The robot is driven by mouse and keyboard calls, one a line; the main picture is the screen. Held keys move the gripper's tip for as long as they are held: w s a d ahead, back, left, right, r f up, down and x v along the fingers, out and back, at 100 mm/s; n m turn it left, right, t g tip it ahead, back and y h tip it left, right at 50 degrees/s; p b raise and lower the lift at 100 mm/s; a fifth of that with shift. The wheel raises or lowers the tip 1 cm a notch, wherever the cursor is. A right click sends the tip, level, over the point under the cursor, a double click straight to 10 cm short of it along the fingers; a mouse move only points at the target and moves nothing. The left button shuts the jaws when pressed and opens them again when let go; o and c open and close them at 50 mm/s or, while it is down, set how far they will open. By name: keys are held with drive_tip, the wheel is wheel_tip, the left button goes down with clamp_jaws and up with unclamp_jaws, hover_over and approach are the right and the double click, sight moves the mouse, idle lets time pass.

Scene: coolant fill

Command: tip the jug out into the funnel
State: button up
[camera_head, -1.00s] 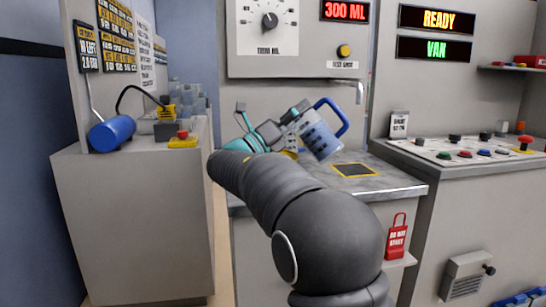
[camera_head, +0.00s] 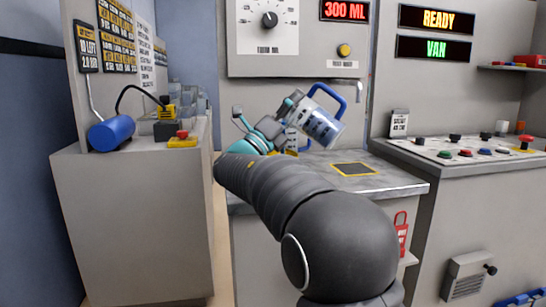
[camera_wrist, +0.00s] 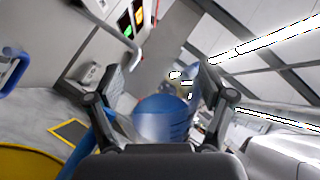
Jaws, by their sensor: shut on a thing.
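My gripper (camera_head: 284,137) is shut on the jug (camera_head: 318,121), a pale, see-through vessel with dark markings and a blue handle. The jug is held tilted in the air above the grey counter. In the wrist view, a rounded blue part of the jug (camera_wrist: 165,118) shows between my two fingers. A yellow curved rim (camera_wrist: 28,163) at the lower left of the wrist view may be the funnel. In the head view my gripper and arm largely hide that spot. No liquid stream is visible.
The counter (camera_head: 400,183) has a yellow-edged dark square (camera_head: 353,169). A dial panel (camera_head: 269,22) and a spout (camera_head: 358,90) are behind. A button console (camera_head: 468,148) stands right. A left cabinet (camera_head: 130,225) carries a blue cylinder (camera_head: 112,133) and a red button (camera_head: 182,134).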

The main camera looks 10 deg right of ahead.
drive_tip(key=shift+w+a+r+n+t+y+b, duration=0.15)
drive_tip(key=shift+n+t+y, duration=0.1)
drive_tip(key=shift+n+t, duration=0.65)
drive_tip(key=shift+w+a+r+n+t+y+b, duration=0.1)
drive_tip(key=shift+a+n+t+y, duration=0.1)
drive_tip(key=shift+n+t, duration=0.7)
drive_tip(key=shift+w+a+r+n+t+y+b, duration=0.1)
drive_tip(key=shift+n+t+y, duration=0.15)
drive_tip(key=shift+n+t, duration=0.65)
drive_tip(key=shift+w+a+r+n+t+y+p, duration=0.1)
drive_tip(key=shift+w+a+n+t+y+p, duration=0.3)
drive_tip(key=shift+n, duration=0.3)
drive_tip(key=shift+w+a+n+t+y+p, duration=0.1)
drive_tip(key=shift+a+n+t+y+p, duration=0.2)
drive_tip(key=shift+n+t, duration=0.35)
drive_tip(key=shift+w+a+r+n+t+y+p, duration=0.1)
drive_tip(key=shift+w+a+n+t+y+p, duration=0.1)
drive_tip(key=shift+n+t+p, duration=0.4)
drive_tip(key=shift+w+a+n+t+y, duration=0.15)
drive_tip(key=shift+n+t+y, duration=0.55)
drive_tip(key=shift+n, duration=0.5)
drive_tip(key=shift+w+a+n+t+y, duration=0.15)
drive_tip(key=shift+n+t+y, duration=0.4)
drive_tip(key=shift+n+y, duration=0.45)
drive_tip(key=shift+s+m+g+h, duration=0.1)
drive_tip(key=shift+m+g+h, duration=0.2)
drive_tip(key=shift+h, duration=0.3)
